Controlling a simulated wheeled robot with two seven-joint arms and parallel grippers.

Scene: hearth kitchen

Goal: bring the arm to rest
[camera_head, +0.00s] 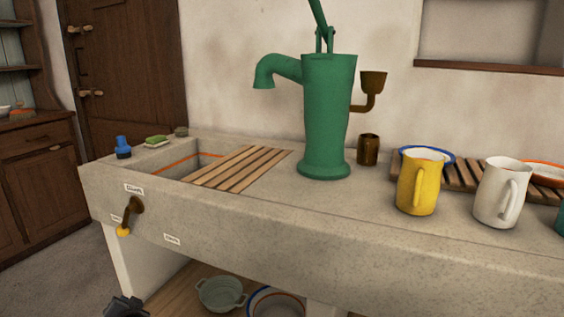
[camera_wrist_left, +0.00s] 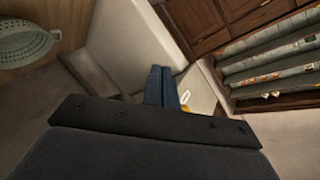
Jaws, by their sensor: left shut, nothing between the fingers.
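My left gripper (camera_head: 128,306) shows at the bottom edge of the head view, low in front of the stone sink unit (camera_head: 330,232) and left of its lower shelf. In the left wrist view its fingers (camera_wrist_left: 162,86) are together with nothing between them. My right gripper is in neither view.
A green pump (camera_head: 326,115), yellow jug (camera_head: 420,183) and white jug (camera_head: 497,193) stand on top.

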